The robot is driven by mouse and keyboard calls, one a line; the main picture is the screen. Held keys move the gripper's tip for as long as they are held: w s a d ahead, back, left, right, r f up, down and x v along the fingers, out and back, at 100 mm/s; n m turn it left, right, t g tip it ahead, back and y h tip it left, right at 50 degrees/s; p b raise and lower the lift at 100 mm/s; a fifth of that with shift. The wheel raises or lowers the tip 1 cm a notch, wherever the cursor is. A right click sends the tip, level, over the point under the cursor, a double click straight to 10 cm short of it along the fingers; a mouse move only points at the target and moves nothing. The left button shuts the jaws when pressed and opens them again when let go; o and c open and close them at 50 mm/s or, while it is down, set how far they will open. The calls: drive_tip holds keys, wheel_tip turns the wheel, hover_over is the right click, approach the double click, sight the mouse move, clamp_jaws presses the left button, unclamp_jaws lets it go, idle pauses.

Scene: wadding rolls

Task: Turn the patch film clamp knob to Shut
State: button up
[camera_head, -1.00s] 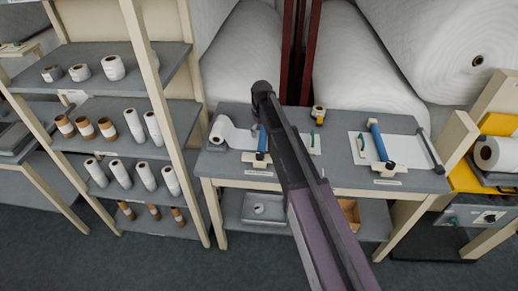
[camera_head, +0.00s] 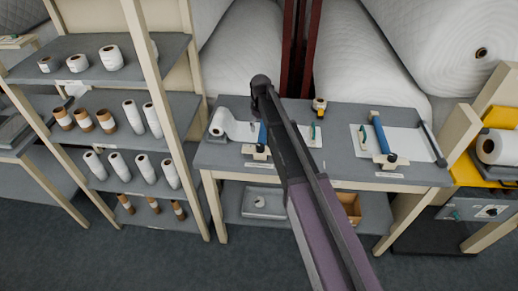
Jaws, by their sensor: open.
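On the grey worktable (camera_head: 345,171) are two film stations, each with a blue bar and small cream end blocks. The left blue bar (camera_head: 262,133) is beside a white roll (camera_head: 220,122) and is partly hidden by my arm. The right blue bar (camera_head: 380,134) lies across a white sheet (camera_head: 405,141). Dark knob-like parts show at the near ends of both bars. A dark dial (camera_head: 491,211) on a pale plate is on the front of the yellow machine at the right. Labels are too small to read, so I cannot tell which is the patch film clamp knob. My gripper is not visible.
My arm crosses the middle of the view over the worktable. A shelf rack (camera_head: 115,122) with several rolls stands at left. Large white wadding rolls are behind.

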sight(260, 146)
drive_tip(key=shift+f+b, duration=5.55)
drive_tip(key=shift+f, duration=0.3)
drive_tip(key=shift+c, duration=0.2)
